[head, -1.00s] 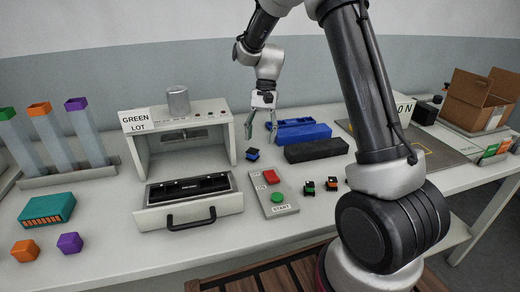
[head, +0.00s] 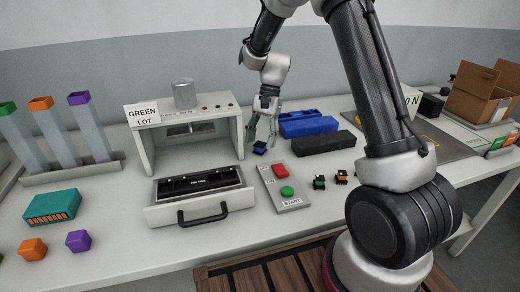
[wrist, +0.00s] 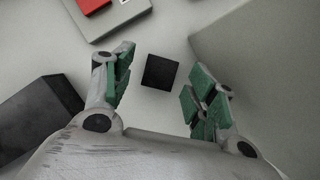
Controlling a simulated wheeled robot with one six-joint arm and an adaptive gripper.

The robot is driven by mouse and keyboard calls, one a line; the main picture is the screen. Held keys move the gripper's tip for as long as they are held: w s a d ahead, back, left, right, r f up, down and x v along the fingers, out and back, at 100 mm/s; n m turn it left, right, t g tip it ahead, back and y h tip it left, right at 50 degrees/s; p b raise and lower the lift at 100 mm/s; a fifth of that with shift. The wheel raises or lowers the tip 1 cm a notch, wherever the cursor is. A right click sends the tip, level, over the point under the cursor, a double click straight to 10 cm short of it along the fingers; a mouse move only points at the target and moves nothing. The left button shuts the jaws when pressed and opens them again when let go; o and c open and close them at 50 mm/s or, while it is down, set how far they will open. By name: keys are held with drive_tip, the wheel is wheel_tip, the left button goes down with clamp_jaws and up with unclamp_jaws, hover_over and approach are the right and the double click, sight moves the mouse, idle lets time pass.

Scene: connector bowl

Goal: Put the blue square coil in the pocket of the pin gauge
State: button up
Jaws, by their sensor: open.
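The small blue coil (head: 260,148) sits on the table, right of the open-fronted housing. My gripper (head: 263,138) is over it with fingers pointing down. In the wrist view a dark square block (wrist: 160,72), apparently the coil, lies between the spread green-padded fingers of my gripper (wrist: 159,82). Clear gaps show on both sides in that view. A drawer (head: 152,214) stands pulled out from the housing and holds a long black fixture (head: 197,184) with recesses, which may be the pin gauge. Its small label is unreadable here.
The housing (head: 147,140) stands close left of my gripper. A button panel (head: 283,187) is in front. Behind and right are a blue tray (head: 308,123) and a black block (head: 322,142). Green (head: 319,182) and orange (head: 342,177) coils lie right of the panel.

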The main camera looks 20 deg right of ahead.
drive_tip(key=shift+s+a+f, duration=0.15)
drive_tip(key=shift+f, duration=0.35)
drive_tip(key=c, duration=1.2)
